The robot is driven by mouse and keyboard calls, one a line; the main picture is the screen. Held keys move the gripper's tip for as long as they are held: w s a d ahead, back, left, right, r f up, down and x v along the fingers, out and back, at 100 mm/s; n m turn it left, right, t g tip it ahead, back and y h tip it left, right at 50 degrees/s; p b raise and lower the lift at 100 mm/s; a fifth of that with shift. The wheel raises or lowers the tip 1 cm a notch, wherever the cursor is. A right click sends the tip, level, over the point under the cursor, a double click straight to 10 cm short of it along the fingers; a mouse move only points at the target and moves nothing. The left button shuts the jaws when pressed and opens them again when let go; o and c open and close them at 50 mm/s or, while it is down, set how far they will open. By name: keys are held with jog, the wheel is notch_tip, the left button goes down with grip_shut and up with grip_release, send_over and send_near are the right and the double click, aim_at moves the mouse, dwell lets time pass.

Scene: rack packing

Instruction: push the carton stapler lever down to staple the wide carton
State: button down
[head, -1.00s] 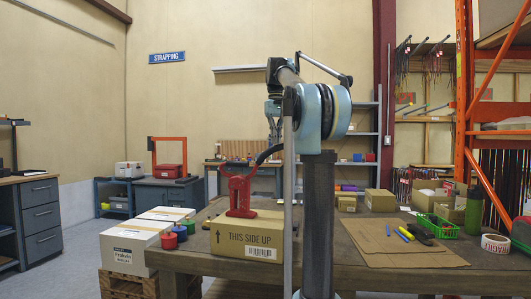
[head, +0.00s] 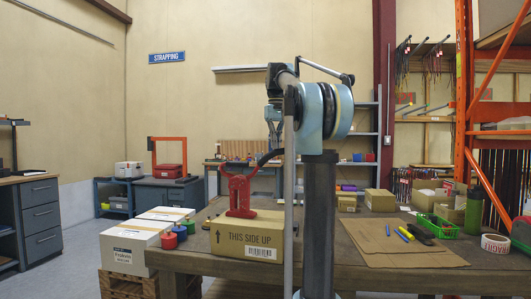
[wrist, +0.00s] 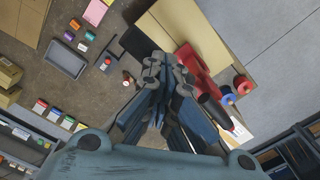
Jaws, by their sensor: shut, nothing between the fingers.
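The wide carton (head: 240,240), marked THIS SIDE UP, stands closed on the workbench. The red carton stapler (head: 238,190) stands upright on its top, with its black lever (head: 268,156) reaching up to the right. My gripper (head: 274,142) points down just above the lever's outer end, shut and empty; whether it touches the lever is unclear. In the wrist view my gripper's shut fingers (wrist: 167,72) are beside the red stapler (wrist: 195,68) and the lever's black grip (wrist: 214,110). The carton (wrist: 185,25) lies beyond them. My arm hides part of the bench.
Flat cardboard (head: 400,248) with pens, a green basket (head: 440,228), a tape roll (head: 495,243) and small cartons (head: 380,200) occupy the bench's right side.

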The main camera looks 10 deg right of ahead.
notch_tip(320, 180, up, 9)
dwell(1.3)
dwell(0.6)
